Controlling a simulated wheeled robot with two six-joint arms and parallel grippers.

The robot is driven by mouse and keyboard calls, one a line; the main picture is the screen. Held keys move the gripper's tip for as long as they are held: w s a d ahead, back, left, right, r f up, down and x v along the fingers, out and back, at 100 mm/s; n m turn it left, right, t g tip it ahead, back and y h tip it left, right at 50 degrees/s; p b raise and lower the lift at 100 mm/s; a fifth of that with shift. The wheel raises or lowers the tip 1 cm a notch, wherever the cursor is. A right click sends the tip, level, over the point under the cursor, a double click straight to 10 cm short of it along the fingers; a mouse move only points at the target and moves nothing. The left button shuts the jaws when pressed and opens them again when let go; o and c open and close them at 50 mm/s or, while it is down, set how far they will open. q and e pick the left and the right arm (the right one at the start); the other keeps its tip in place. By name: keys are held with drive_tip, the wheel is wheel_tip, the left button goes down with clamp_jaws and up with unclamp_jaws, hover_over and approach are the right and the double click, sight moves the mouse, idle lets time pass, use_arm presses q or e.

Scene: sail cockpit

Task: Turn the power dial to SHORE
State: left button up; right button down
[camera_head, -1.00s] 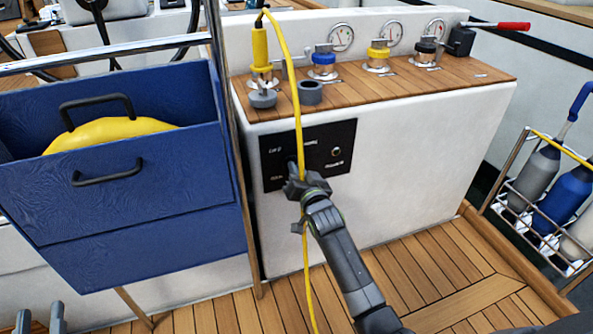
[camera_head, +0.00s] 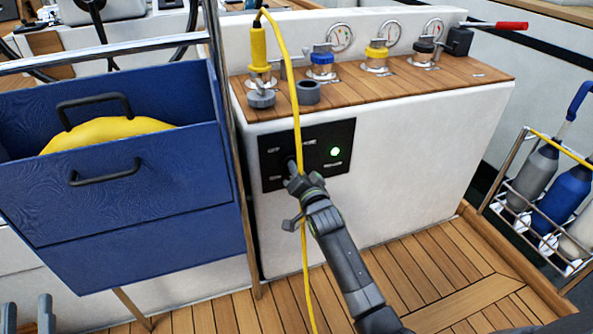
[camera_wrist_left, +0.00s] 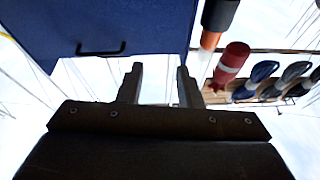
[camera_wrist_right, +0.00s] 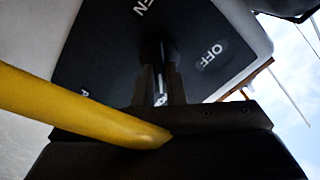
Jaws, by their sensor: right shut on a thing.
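The power dial sits on a black panel (camera_head: 325,136) on the front of the white console. In the right wrist view the dial (camera_wrist_right: 160,92) is between the fingers, mostly hidden by them. My right gripper (camera_head: 292,170) is shut on the dial; its fingers also show in the right wrist view (camera_wrist_right: 160,88). The lettering OFF and part of another label ending in EN are readable there; the dial's pointing direction is hidden. A green light (camera_head: 335,152) on the panel is lit. My left gripper (camera_wrist_left: 160,85) is open and empty, low at the left in the head view (camera_head: 26,312).
A yellow cable (camera_head: 297,100) hangs in front of the panel and crosses close to the right gripper (camera_wrist_right: 80,108). A blue locker (camera_head: 120,190) stands left. Winch-like fittings line the teak top (camera_head: 400,88). A bottle rack (camera_head: 500,190) is at right.

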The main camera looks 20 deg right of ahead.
drive_tip(key=c, duration=1.6)
unclamp_jaws()
use_arm(q)
drive_tip(key=shift+s+f, duration=0.1)
drive_tip(key=shift+f, duration=0.1)
use_arm(e)
drive_tip(key=shift+o, duration=0.5)
use_arm(q)
drive_tip(key=shift+f, duration=0.1)
use_arm(e)
drive_tip(key=shift+s, duration=0.1)
